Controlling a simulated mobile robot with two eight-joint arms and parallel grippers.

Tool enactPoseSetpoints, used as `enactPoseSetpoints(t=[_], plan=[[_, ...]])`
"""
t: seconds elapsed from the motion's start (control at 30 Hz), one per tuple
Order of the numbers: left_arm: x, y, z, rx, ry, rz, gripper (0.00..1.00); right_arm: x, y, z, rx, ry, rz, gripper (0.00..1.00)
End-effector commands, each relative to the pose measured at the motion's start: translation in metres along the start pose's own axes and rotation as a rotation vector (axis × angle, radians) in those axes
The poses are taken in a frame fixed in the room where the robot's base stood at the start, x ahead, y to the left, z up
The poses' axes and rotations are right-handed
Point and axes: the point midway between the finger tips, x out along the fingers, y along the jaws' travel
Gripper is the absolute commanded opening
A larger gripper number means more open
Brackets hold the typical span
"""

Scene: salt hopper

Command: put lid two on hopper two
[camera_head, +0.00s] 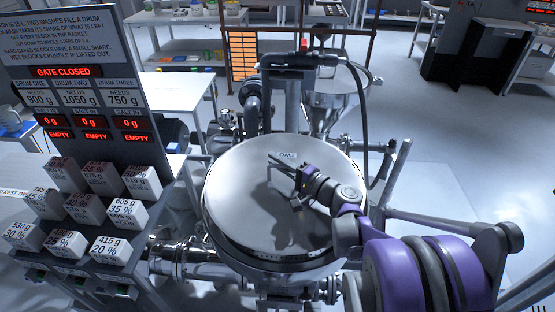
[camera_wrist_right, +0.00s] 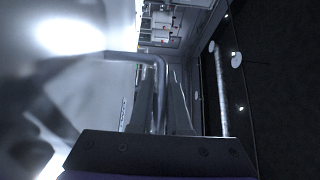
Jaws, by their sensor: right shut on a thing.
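Lid two (camera_head: 240,195) is a wide round steel disc with a small "TWO" label by its bar handle. It covers the top of the big steel vessel, hopper two (camera_head: 265,268), whose rim shows below the lid's near edge. I cannot tell whether the lid sits flush or slightly above the rim. My right gripper (camera_head: 284,170) reaches over the lid from the right and is shut on its handle. In the right wrist view the bent handle bar (camera_wrist_right: 150,58) runs between the fingers (camera_wrist_right: 158,105), beside the bright lid surface (camera_wrist_right: 70,85). My left gripper is not visible.
A display board (camera_head: 75,80) reads "GATE CLOSED", with several labelled white blocks (camera_head: 100,210) below it at left. A steel funnel (camera_head: 328,105) and pipes stand behind the vessel. A metal rail (camera_head: 430,222) runs at right. Open floor (camera_head: 450,130) lies beyond.

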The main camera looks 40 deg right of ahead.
Motion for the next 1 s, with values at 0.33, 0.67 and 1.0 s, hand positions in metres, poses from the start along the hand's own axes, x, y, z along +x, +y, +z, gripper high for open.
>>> enactPoseSetpoints(t=[0.33, 0.67, 1.0], plan=[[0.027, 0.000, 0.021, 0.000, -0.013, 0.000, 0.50, 0.000, 0.038, 0.000, 0.002, 0.000, 0.000, 0.00], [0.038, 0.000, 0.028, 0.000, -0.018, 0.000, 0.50, 0.000, 0.054, 0.000, 0.002, 0.000, -0.002, 0.00], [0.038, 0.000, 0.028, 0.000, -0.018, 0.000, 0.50, 0.000, 0.053, 0.000, 0.001, 0.000, -0.002, 0.00]])
